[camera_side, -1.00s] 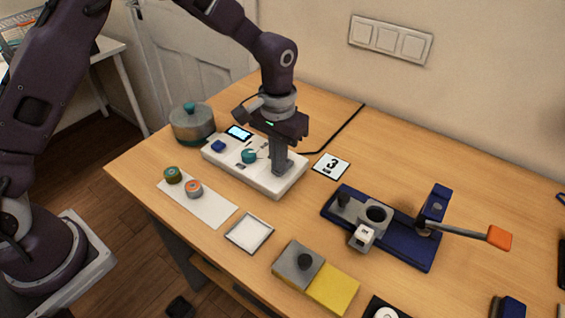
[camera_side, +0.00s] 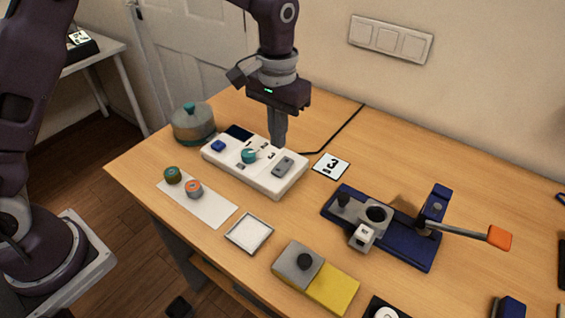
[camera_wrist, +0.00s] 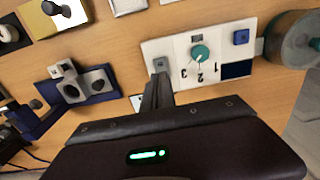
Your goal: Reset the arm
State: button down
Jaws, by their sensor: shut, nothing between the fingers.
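My gripper (camera_side: 279,142) is shut and empty, pointing down above the right part of the white control box (camera_side: 225,165). In the wrist view my gripper's fingers (camera_wrist: 160,80) reach toward the same box (camera_wrist: 180,45). The box carries a teal knob (camera_side: 249,156), a blue button (camera_side: 218,146), a grey rocker switch (camera_side: 284,166) and a dark screen (camera_side: 239,132). The fingers look apart from the switch, with a small gap above the box.
A lidded pot (camera_side: 193,124) stands left of the box. A number card (camera_side: 331,166) lies to its right. A blue fixture (camera_side: 400,245) with an orange-tipped lever (camera_side: 499,238) stands further right. In front are a white strip with two spools (camera_side: 210,208), a white tray (camera_side: 249,233) and a grey-yellow block (camera_side: 333,290).

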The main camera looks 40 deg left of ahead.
jog(key=s+a+r+t, duration=0.1)
jog(key=s+a+r, duration=0.15)
jog(key=r, duration=0.25)
jog(key=s+a+r+t, duration=0.1)
jog(key=s+r, duration=0.2)
jog(key=r, duration=0.1)
jog(key=s+a+r+t, duration=0.1)
jog(key=s+a+r, duration=0.1)
jog(key=s, duration=0.9)
jog(key=s+a+r+t, duration=0.2)
jog(key=s+a, duration=0.2)
jog(key=s, duration=0.6)
jog(key=shift+s+a+r+t, duration=0.2)
jog(key=shift+s+a+t, duration=0.1)
jog(key=shift+s, duration=0.1)
